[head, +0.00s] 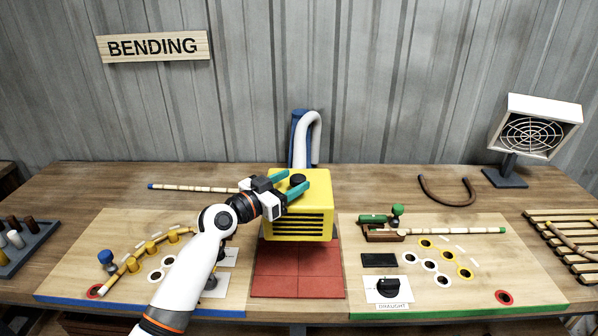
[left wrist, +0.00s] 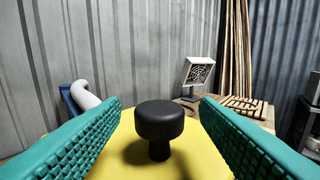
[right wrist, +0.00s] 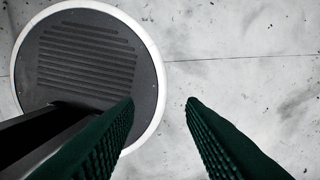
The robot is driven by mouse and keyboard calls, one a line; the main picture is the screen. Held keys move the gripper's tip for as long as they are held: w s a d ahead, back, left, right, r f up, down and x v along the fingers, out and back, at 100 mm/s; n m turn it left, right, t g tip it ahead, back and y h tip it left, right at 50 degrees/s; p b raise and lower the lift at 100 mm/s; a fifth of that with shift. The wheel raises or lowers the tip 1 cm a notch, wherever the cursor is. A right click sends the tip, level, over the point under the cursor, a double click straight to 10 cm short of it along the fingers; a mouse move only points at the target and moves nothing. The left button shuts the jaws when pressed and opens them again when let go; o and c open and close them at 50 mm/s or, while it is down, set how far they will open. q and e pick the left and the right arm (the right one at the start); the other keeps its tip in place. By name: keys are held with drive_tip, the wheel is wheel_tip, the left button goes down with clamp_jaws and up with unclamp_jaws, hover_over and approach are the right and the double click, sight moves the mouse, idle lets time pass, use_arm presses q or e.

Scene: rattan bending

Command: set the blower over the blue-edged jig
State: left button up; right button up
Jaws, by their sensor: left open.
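The yellow slotted box (head: 298,220), which looks like the blower, stands on red tiles at the middle of the bench. A black knob (left wrist: 159,122) rises from its top. My left gripper (head: 304,180) is open, with one teal finger on each side of the knob and a gap to both in the left wrist view. The blue-edged jig (head: 75,285) is the board at left; part of it is hidden behind my left arm. A curved rattan piece (head: 140,265) lies among its yellow pegs. My right gripper (right wrist: 160,102) is open and empty above the floor.
The green-edged jig (head: 530,280) is at right with a straight rattan stick. A white fan (head: 533,130) stands at the back right. A white hose (head: 315,130) rises behind the yellow box. Red tiles (head: 298,275) are bare in front of it. A stick (head: 195,188) lies behind the blue-edged jig.

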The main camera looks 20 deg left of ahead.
use_arm(q)
drive_tip(key=shift+x, duration=1.5)
drive_tip(key=shift+c, duration=0.3)
drive_tip(key=shift+a, duration=0.1)
clamp_jaws()
